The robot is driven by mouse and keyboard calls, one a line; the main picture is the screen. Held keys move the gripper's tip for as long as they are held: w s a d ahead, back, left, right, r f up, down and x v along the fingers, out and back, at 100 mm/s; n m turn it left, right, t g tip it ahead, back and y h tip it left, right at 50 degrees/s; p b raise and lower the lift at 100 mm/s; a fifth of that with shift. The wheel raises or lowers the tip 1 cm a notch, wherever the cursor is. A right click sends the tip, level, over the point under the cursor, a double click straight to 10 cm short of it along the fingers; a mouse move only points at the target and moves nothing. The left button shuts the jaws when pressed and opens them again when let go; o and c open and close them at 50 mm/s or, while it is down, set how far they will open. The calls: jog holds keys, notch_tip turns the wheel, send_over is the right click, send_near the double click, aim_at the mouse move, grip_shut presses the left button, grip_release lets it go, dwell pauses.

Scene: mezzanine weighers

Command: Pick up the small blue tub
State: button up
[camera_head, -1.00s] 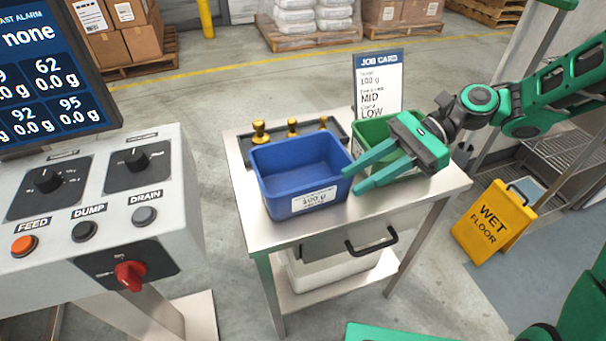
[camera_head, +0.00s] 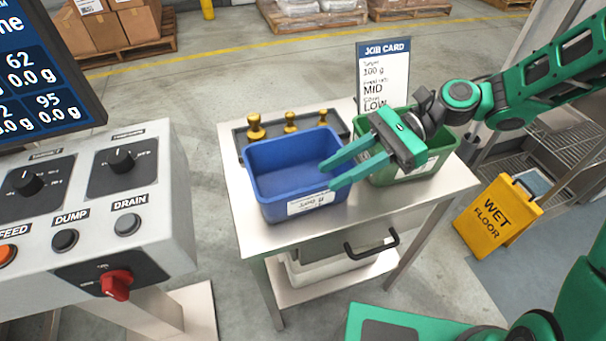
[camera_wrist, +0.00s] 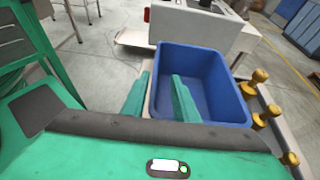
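The small blue tub (camera_head: 268,182) stands upright on a steel table, with a white label on its front. It also shows in the wrist view (camera_wrist: 210,62), where it looks empty. My gripper (camera_head: 328,176) is open, its two green fingers apart and pointing left at the tub's right side. In the wrist view, my gripper (camera_wrist: 161,74) has one finger over the tub's inside and the other just outside its label side. The fingers hold nothing. I cannot tell whether they touch the rim or how high they are above it.
A green tub (camera_head: 412,168) stands right of the blue one, partly under my gripper. A tray with brass weights (camera_head: 290,122) and a job card (camera_head: 384,72) stand behind. A control box (camera_head: 85,205) is at left. A yellow wet-floor sign (camera_head: 497,217) stands right of the table (camera_head: 290,236).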

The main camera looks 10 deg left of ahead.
aim_at(308, 188)
jog(key=shift+s+r+x, duration=0.1)
jog(key=shift+x, duration=1.4)
jog(key=shift+s+r+x, duration=0.1)
jog(key=shift+r+x, duration=0.05)
jog(key=shift+x, duration=1.3)
jog(key=shift+c, duration=0.4)
grip_shut()
